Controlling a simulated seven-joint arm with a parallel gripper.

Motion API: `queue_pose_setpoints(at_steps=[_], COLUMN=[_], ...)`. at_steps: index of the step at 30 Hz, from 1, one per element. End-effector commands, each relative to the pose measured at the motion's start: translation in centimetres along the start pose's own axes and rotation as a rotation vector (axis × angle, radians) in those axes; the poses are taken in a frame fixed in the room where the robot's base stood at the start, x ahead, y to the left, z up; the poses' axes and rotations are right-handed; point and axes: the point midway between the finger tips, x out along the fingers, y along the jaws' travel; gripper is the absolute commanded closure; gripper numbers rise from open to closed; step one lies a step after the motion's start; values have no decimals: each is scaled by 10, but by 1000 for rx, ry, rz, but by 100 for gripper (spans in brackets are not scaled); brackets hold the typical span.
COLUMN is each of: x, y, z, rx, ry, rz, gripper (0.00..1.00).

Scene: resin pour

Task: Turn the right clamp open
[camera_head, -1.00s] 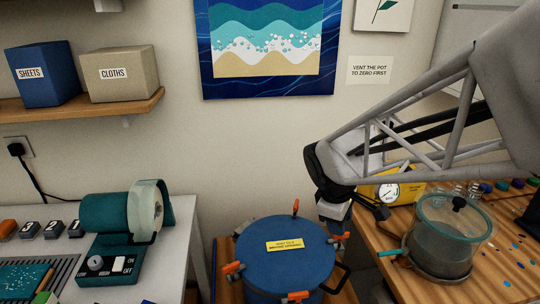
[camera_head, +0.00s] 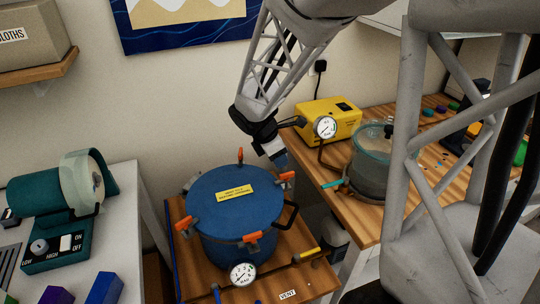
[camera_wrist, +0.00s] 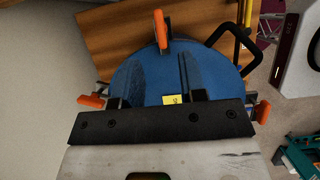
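The blue pressure pot (camera_head: 236,197) stands on a low wooden stand with orange-handled clamps around its lid. The right clamp (camera_head: 287,176) is at the lid's right edge, just behind the black handle. In the wrist view I take the clamp at top centre (camera_wrist: 160,30) to be the same one, beyond my fingertips. My gripper (camera_wrist: 162,70) is open and empty, with the lid visible between its fingers. In the head view my gripper (camera_head: 280,160) is just behind and above the right clamp. I cannot tell whether they touch.
A front clamp (camera_head: 252,237), left clamp (camera_head: 194,223) and back clamp (camera_head: 240,155) also sit on the lid. A gauge (camera_head: 243,275) and yellow-handled valve (camera_head: 305,255) are in front. The right bench holds a yellow pump (camera_head: 330,122) and glass chamber (camera_head: 372,165).

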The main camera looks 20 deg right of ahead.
Motion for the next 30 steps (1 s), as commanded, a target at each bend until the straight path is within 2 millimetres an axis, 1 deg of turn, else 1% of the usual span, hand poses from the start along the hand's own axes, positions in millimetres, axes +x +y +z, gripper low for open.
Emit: queue_pose_setpoints(at_steps=[8, 14, 20, 24, 30], x=[1, 10, 31, 48, 67], y=[0, 0, -1, -1, 0], z=[0, 0, 0, 0, 0], rx=[1, 1, 2, 1, 2], ry=[0, 0, 1, 0, 0], rz=[0, -2, -4, -4, -2], gripper=[62, 62, 62, 62, 62])
